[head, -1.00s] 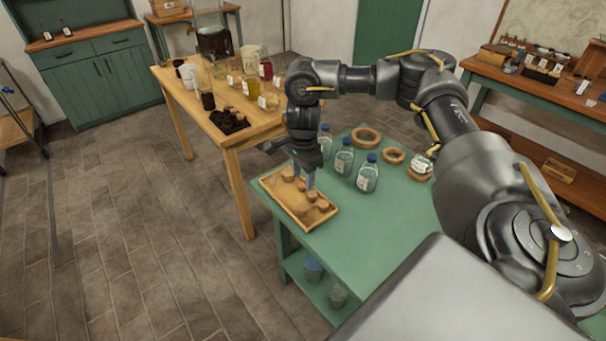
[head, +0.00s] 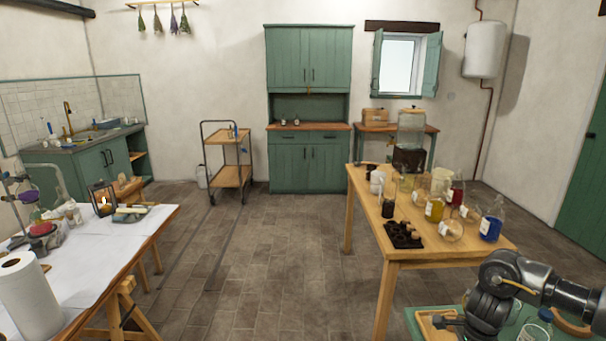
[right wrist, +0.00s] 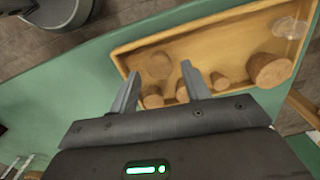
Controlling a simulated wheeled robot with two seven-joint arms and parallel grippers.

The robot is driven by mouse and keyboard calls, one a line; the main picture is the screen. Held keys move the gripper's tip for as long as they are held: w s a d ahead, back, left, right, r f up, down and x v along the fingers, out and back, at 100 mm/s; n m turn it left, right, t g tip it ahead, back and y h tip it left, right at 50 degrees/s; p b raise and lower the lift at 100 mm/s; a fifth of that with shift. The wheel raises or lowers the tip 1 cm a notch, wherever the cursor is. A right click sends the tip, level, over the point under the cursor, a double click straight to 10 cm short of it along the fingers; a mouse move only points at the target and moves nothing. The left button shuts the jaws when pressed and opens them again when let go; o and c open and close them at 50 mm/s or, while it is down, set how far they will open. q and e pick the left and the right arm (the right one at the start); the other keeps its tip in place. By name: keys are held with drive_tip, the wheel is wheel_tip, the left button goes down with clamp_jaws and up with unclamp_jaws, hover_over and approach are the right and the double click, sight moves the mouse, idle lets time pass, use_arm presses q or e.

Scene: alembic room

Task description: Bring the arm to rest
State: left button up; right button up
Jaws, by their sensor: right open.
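My right arm comes in at the lower right of the head view, and its gripper is at the bottom edge there, largely cut off. In the right wrist view my right gripper (right wrist: 160,88) is open, its two fingers apart with nothing held between them. It is over the near edge of a wooden tray (right wrist: 150,42) holding several corks (right wrist: 270,70). The tray also shows in the head view (head: 424,322), partly cut off. My left gripper is not in view.
The green table (head: 412,313) carries the tray and a blue-capped bottle (head: 536,329). A wooden table (head: 390,247) with jars and flasks stands behind it. A white-covered table (head: 90,262) with a paper roll (head: 28,300) is at left. The floor between is clear.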

drive_tip(key=shift+f, duration=0.7)
drive_tip(key=shift+f+b, duration=0.3)
drive_tip(key=shift+f, duration=0.35)
drive_tip(key=shift+r+p, duration=0.3)
drive_tip(key=shift+r, duration=0.05)
